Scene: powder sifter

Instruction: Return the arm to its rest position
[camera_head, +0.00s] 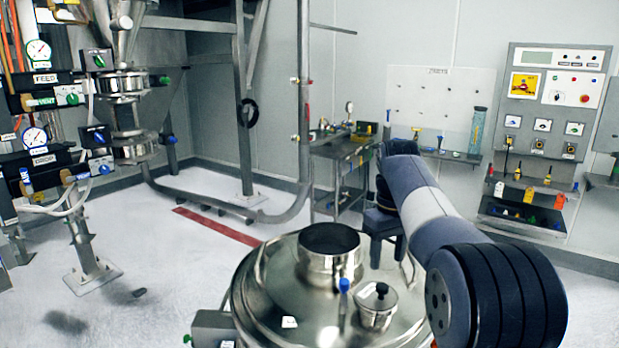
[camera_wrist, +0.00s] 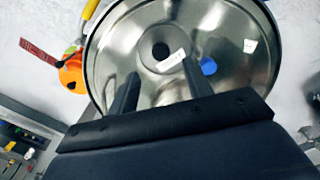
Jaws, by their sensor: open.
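My gripper (camera_wrist: 160,68) is open, with two dark fingers spread apart in the wrist view. Nothing shows between them up close. Behind the fingers is a round shiny steel piece (camera_wrist: 110,45) with a dark central hole, a white label and a blue part; I cannot tell the distance. In the head view my arm (camera_head: 435,210) reaches from the lower right up and away, past the right side of the steel vessel (camera_head: 265,290). My gripper cannot be made out in the head view.
The vessel top carries an open steel collar (camera_head: 328,262), a small lidded pot (camera_head: 377,308) and a blue-topped lever (camera_head: 344,290). A bench (camera_head: 340,150) and control panel (camera_head: 555,90) stand behind. Valve piping (camera_head: 125,110) is at left. The wrist view shows an orange object (camera_wrist: 72,75).

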